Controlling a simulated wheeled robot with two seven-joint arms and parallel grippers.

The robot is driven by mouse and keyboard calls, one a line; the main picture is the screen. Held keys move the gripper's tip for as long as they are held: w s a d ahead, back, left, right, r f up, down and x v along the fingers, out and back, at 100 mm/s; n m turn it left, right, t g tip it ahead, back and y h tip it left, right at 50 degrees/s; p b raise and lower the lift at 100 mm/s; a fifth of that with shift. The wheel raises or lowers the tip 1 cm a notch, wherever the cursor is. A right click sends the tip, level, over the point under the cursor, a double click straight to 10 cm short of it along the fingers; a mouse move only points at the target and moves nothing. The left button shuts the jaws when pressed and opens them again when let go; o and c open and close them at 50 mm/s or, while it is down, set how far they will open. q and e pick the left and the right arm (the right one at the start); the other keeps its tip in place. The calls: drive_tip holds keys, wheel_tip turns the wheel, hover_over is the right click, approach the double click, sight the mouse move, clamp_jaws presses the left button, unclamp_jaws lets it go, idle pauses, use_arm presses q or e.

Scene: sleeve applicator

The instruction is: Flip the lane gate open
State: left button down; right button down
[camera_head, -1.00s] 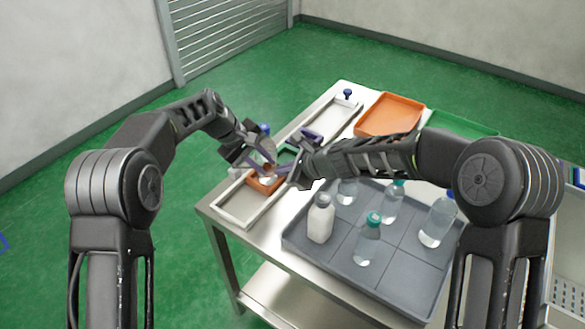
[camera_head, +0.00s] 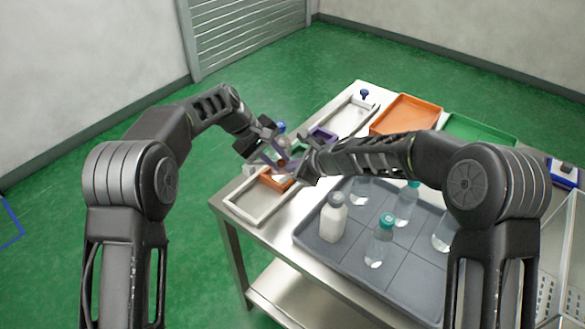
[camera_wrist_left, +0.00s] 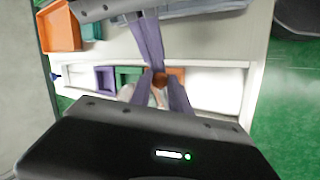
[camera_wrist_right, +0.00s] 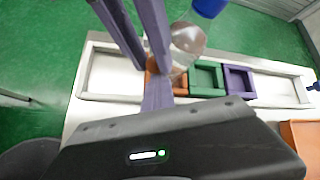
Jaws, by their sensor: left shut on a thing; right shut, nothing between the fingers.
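The pale lane (camera_head: 262,206) is a long shallow channel along the table's left edge, with orange (camera_head: 277,180), green (camera_wrist_right: 206,78) and purple (camera_head: 323,135) frames set in its middle. My left gripper (camera_wrist_left: 158,88) is shut on a small brown-orange piece (camera_wrist_left: 159,79) above the orange frame; I cannot tell whether this is the gate. My right gripper (camera_wrist_right: 158,85) is shut and empty, its tips close beside the left fingers. A clear bottle with a blue cap (camera_wrist_right: 187,45) is close to both grippers and partly hidden in the head view.
A grey tray (camera_head: 318,262) with several bottles stands to the right of the lane. Orange (camera_head: 405,114) and green (camera_head: 480,130) trays lie further back. A blue knob (camera_head: 364,94) stands at the lane's far end.

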use_arm(q)
drive_tip(key=shift+s+d+f, duration=0.1)
drive_tip(key=shift+f, duration=0.25)
drive_tip(key=c, duration=1.3)
unclamp_jaws()
drive_tip(key=shift+f, duration=0.15)
drive_tip(key=shift+o, duration=0.3)
drive_tip(key=shift+d, duration=0.1)
use_arm(e)
drive_tip(key=shift+w+a+r, duration=0.1)
drive_tip(key=shift+a+r, duration=0.6)
drive_tip(key=shift+r, duration=0.1)
use_arm(q)
drive_tip(key=v, duration=0.9)
drive_tip(key=shift+w, duration=0.25)
use_arm(e)
drive_tip(key=shift+d+f, duration=0.3)
drive_tip(key=shift+f, duration=0.1)
use_arm(q)
drive_tip(key=shift+f, duration=0.1)
